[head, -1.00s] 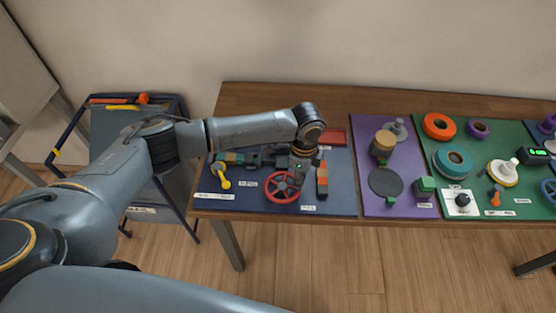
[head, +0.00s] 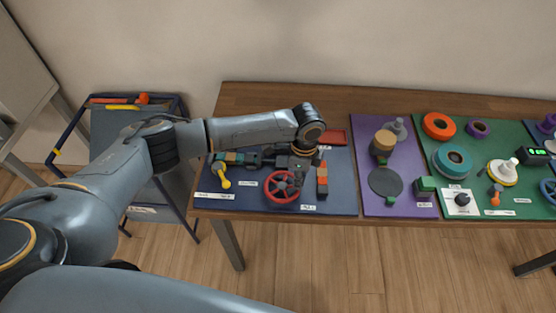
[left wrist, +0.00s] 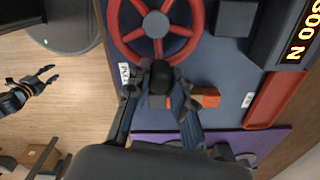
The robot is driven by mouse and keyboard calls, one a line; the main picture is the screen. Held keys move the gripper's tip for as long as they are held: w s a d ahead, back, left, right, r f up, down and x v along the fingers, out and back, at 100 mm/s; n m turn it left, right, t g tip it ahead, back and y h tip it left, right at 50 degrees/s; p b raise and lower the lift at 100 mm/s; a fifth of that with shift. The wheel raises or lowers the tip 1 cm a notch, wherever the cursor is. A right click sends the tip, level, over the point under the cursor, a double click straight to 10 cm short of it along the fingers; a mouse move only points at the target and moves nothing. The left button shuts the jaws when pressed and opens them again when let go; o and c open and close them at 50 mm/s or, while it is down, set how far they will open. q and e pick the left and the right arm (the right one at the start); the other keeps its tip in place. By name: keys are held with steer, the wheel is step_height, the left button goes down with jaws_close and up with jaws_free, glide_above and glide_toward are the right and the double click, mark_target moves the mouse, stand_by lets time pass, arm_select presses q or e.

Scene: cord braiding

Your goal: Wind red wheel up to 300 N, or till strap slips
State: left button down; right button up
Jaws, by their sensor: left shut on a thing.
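The red wheel (head: 283,187) lies on the dark blue mat in the head view. It fills the top of the left wrist view (left wrist: 155,24), with a grey hub and red spokes. My left gripper (left wrist: 159,92) is at its rim, its fingers on either side of a dark handle knob (left wrist: 161,74), shut on it. In the head view my left gripper (head: 298,172) is partly hidden by its own wrist. My right gripper (left wrist: 47,76) is open, over the floor.
An orange block (left wrist: 207,97) sits close beside the left gripper. Purple (head: 377,207) and green (head: 530,208) mats with other parts lie to the right.

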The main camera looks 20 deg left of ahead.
arm_select(q)
steer(key=c, duration=1.1)
jaws_free()
steer(key=shift+f, duration=0.1)
